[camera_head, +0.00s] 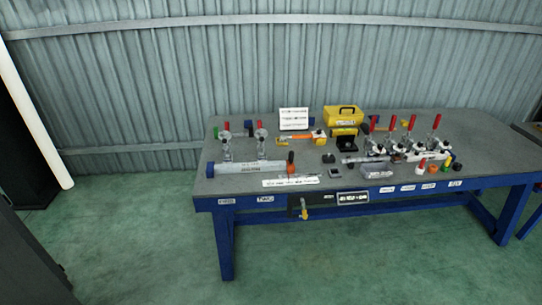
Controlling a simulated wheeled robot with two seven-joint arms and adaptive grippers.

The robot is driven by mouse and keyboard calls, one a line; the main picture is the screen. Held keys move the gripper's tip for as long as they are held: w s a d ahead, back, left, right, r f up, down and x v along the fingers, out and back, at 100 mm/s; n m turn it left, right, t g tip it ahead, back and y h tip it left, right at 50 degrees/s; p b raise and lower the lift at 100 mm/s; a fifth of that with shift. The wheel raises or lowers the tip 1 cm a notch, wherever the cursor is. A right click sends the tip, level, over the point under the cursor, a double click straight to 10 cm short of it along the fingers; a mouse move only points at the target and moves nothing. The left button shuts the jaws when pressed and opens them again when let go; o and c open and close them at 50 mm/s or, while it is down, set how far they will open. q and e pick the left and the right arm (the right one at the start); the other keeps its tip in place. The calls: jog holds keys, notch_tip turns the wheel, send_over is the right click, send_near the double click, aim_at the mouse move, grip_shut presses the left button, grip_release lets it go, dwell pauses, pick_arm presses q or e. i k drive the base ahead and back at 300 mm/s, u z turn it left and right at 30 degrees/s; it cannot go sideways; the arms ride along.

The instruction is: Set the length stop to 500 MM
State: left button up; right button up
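I cannot make out for certain which part is the length stop. A long grey bar (245,168) with a blue left end lies along the front left of the workbench (470,140). It carries small print that is too small to read. A dark panel (330,200) with a yellow handle (304,212) sits below the bench's front edge. Neither of my grippers is in view.
Red-handled clamps (412,122) stand at the right and on the left half of the bench. A yellow case (342,115) and a white sign (294,118) stand at the back. Small loose parts crowd the middle. The bench's right end and the front floor are clear.

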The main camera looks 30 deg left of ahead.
aim_at(290, 168)
jog(key=u, duration=0.65)
jog(key=i, duration=0.6)
jog(key=u, duration=0.6)
jog(key=i, duration=0.7)
jog(key=z, duration=0.15)
